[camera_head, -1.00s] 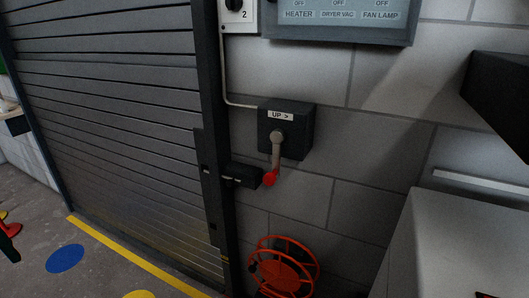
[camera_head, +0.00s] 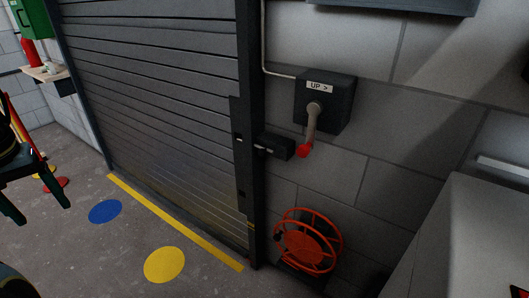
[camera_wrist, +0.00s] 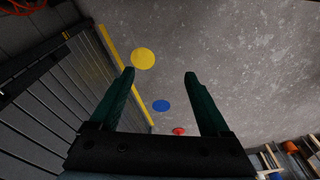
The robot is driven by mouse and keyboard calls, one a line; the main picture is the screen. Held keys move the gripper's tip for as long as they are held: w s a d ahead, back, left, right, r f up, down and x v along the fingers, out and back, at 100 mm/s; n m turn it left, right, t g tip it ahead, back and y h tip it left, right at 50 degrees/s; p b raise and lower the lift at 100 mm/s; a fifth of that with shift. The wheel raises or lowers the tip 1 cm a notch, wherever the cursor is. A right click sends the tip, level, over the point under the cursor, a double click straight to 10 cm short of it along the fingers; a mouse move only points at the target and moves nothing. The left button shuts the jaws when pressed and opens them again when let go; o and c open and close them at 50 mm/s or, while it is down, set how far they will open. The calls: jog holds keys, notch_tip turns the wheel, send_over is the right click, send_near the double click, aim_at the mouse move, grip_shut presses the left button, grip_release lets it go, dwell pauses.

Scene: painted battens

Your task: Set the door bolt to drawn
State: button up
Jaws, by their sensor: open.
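The door bolt (camera_head: 275,146) is a small dark housing at the right edge of the grey slatted door (camera_head: 150,100), beside a dark upright strip (camera_head: 239,155) on the door. A small pale piece shows at its left end; I cannot tell its exact position. My gripper (camera_head: 44,213) is at the left of the head view, far from the bolt. In the wrist view my gripper (camera_wrist: 159,73) has its two dark green fingers wide apart, empty, over the floor. The bolt is not clear in the wrist view.
A crank with a red knob (camera_head: 304,151) hangs from a dark box marked UP (camera_head: 325,103), close right of the bolt. An orange reel (camera_head: 308,241) stands below. A pale cabinet (camera_head: 455,240) is at right. The floor before the door is clear.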

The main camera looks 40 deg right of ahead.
jog(key=shift+c, duration=0.3)
jog(key=w+d+f+t+b, duration=0.1)
jog(key=w+d+f+b, duration=0.1)
jog(key=f, duration=0.1)
jog(key=w+d+f+m+t+b, duration=0.1)
jog(key=w+d+f+b, duration=0.1)
jog(key=w+d+f, duration=0.1)
jog(key=w+d+f+h+b, duration=0.1)
jog(key=w+d+f+b, duration=0.1)
jog(key=w+f+b, duration=0.1)
jog(key=shift+w+d+m+t, duration=0.15)
jog(key=shift+d+m+t, duration=0.2)
jog(key=shift+m+t, duration=0.05)
jog(key=shift+c, duration=1)
jog(key=m+g+h+b, duration=0.1)
jog(key=m+h+b, duration=0.3)
jog(key=h+b, duration=1.3)
send_near(260, 153)
jog(key=d, duration=0.3)
jog(key=w+d, duration=0.1)
jog(key=d, duration=0.6)
jog(key=shift+w+d+r, duration=0.15)
jog(key=shift+w+d, duration=0.15)
jog(key=shift+w, duration=0.1)
grip_shut()
